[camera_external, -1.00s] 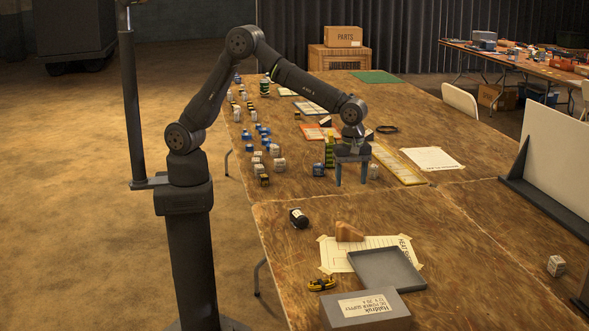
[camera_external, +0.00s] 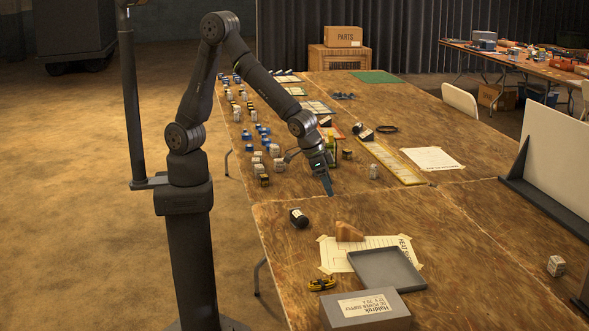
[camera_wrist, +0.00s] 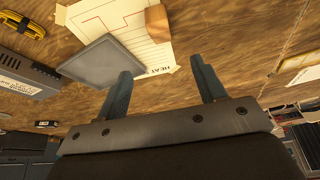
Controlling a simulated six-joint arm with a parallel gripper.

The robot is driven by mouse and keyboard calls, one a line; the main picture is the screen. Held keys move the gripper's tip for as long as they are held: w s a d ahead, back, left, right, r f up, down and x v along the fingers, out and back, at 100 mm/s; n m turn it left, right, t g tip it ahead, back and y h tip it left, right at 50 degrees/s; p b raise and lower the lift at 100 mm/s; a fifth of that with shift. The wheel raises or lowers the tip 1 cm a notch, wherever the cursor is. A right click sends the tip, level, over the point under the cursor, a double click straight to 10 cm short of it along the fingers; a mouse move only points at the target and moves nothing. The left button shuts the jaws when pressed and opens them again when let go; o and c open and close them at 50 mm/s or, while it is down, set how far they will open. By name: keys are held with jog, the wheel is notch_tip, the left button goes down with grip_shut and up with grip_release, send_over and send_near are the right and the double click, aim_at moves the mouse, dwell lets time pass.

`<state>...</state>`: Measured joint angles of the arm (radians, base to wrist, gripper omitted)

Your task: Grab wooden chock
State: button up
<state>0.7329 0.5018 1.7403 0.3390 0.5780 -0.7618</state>
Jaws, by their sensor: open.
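The wooden chock (camera_external: 349,232) is a small brown wedge on the near part of the table, at the top edge of a white taped sheet marked HEAT. In the wrist view the chock (camera_wrist: 158,23) shows at the top, on the edge of the sheet, beyond my fingertips. My gripper (camera_external: 328,186) is above the table, behind the chock and apart from it, tilted down toward the near side. In the wrist view the two fingers of my gripper (camera_wrist: 160,77) are spread with nothing between them.
The white sheet (camera_external: 331,256) lies partly under a grey tray (camera_external: 405,284). A grey power supply box (camera_external: 366,309), a yellow-black cable coil (camera_external: 322,284) and a black cylinder (camera_external: 298,218) lie nearby. Several small blocks stand farther back.

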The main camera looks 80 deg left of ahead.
aim_at(347, 226)
jog(key=x, duration=1.2)
jog(key=shift+w, duration=0.1)
jog(key=shift+w+x, duration=0.2)
jog(key=shift+x, duration=2.45)
jog(key=shift+d+r, duration=0.1)
jog(key=c, duration=1.1)
jog(key=shift+r, duration=0.1)
